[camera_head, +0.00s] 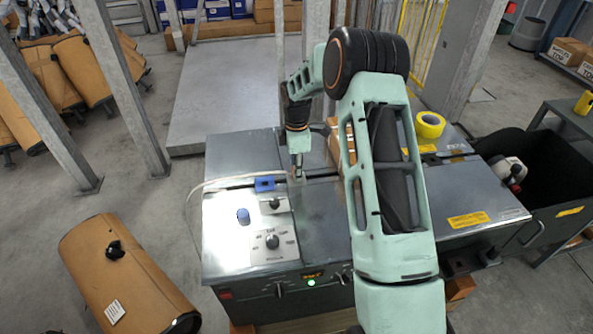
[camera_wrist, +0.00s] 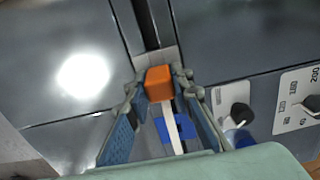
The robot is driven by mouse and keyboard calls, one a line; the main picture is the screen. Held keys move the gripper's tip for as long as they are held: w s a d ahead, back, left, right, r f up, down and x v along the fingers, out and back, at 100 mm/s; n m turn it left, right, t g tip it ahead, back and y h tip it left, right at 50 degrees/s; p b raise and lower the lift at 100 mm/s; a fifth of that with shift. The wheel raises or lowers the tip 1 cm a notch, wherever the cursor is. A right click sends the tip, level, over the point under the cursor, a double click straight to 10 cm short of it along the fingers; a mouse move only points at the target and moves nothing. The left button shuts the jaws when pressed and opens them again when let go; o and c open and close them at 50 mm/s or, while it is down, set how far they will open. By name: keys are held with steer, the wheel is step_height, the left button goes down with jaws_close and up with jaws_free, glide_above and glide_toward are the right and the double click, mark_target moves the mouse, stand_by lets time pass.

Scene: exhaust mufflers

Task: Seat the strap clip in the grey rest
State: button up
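In the wrist view, the orange strap clip (camera_wrist: 158,84) lies between my gripper's two fingertips (camera_wrist: 160,88). A white strap (camera_wrist: 172,125) runs from it toward the camera, across a blue block (camera_wrist: 184,129). A light grey piece, apparently the grey rest (camera_wrist: 171,56), shows just beyond the clip at the end of a dark slot. I cannot tell whether the clip touches it. My fingers look apart, with a gap at the clip's right side. In the head view, my gripper (camera_head: 297,172) points down at the bench top beside the blue block (camera_head: 264,184); the clip is not clear there.
A yellow tape roll (camera_head: 430,125) lies at the back right of the bench (camera_head: 325,215). A brown muffler (camera_head: 122,272) lies at left.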

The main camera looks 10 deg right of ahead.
steer(key=o, duration=0.5)
steer(key=shift+o, duration=0.2)
step_height(320, 180, up, 12)
stand_by(0.5)
